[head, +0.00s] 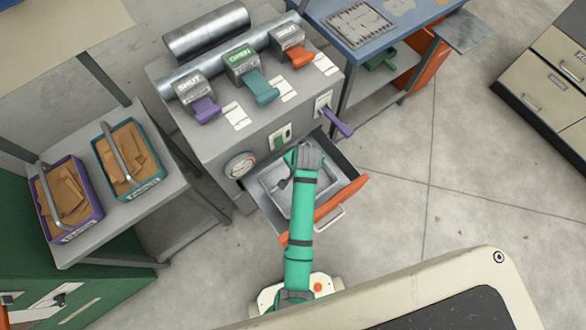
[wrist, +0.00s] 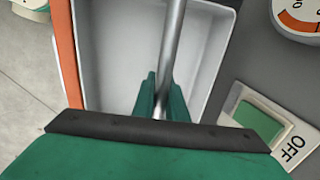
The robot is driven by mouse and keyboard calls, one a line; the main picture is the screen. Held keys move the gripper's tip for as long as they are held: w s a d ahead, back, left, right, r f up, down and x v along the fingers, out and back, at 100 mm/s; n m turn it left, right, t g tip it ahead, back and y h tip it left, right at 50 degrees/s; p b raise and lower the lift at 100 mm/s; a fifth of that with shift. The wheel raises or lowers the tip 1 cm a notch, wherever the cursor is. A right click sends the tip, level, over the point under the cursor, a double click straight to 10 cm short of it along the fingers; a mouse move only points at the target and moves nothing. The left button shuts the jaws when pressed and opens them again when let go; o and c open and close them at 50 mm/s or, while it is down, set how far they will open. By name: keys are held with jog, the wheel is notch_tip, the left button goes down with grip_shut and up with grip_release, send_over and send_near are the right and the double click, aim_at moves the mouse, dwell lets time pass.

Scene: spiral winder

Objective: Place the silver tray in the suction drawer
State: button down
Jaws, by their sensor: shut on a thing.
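The silver tray (head: 275,181) is inside the open suction drawer (head: 348,194), which has an orange front, in the head view. My arm covers part of the tray. My gripper (head: 302,158) is over the drawer. In the wrist view, my gripper (wrist: 160,97) has its green fingers shut on the tray's round silver handle bar (wrist: 173,45). The pale tray inside (wrist: 120,50) shows on both sides of the bar, with the drawer's orange front (wrist: 66,50) at the left. I cannot tell whether the tray rests on the drawer floor.
The grey machine above the drawer carries purple, teal and orange levers (head: 260,88). A purple handle (head: 335,120) sticks out at its right. Two bins of brown pieces (head: 128,160) stand on a left side table. Open floor (head: 430,190) lies to the right.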

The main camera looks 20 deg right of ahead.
notch_tip(320, 180, down, 14)
jog(key=shift+w+r, duration=0.15)
jog(key=w, duration=0.2)
jog(key=w+a, duration=0.1)
jog(key=w, duration=0.1)
jog(key=shift+w+a, duration=0.1)
jog(key=shift+a, duration=0.05)
jog(key=shift+f, duration=0.65)
jog(key=shift+s+f, duration=0.1)
jog(key=shift+s, duration=0.1)
jog(key=c, duration=1.8)
grip_release()
jog(key=shift+o, duration=0.2)
